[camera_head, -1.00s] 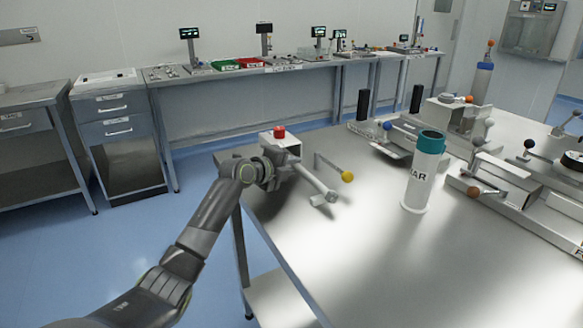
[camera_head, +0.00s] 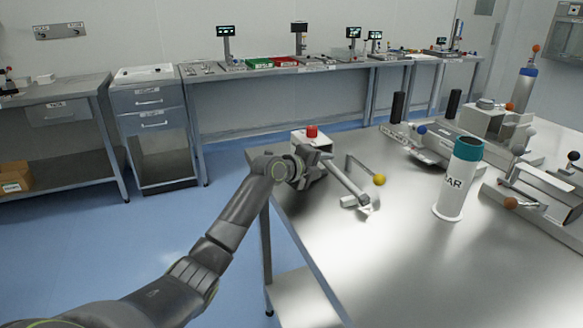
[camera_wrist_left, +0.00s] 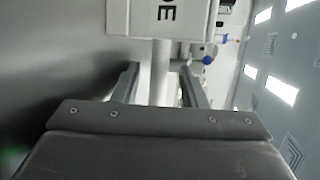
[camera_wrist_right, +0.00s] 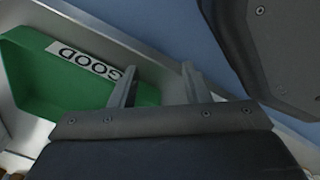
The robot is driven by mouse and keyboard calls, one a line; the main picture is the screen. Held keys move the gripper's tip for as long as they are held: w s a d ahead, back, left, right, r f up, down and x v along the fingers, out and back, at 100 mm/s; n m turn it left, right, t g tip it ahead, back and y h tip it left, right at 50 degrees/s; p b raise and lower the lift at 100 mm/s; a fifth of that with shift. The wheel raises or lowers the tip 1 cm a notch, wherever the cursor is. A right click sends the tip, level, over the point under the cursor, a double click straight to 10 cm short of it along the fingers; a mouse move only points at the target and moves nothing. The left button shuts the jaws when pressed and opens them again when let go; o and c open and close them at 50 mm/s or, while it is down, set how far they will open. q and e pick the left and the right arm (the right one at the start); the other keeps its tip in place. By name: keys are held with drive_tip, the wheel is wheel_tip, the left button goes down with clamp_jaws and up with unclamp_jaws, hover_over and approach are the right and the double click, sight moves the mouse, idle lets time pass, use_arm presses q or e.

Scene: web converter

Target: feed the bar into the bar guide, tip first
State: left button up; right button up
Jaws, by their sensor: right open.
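In the head view my left gripper (camera_head: 315,158) is beside the box, and a silver rod (camera_head: 347,180) slants down-right from there to small pale pieces. My right gripper (camera_wrist_right: 160,82) is open and empty; it shows only in its wrist view.
A white cylinder (camera_head: 451,191) marked "BAR" with a teal top stands on the table (camera_head: 400,270). A yellow ball lever (camera_head: 379,180) is beside the rod. Fixtures fill the right side. A green bin (camera_wrist_right: 35,75) labelled "GOOD" shows in the right wrist view.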

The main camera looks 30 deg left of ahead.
use_arm(q)
drive_tip(key=v, duration=1.7)
drive_tip(key=shift+s, duration=0.15)
drive_tip(key=shift+a, duration=0.1)
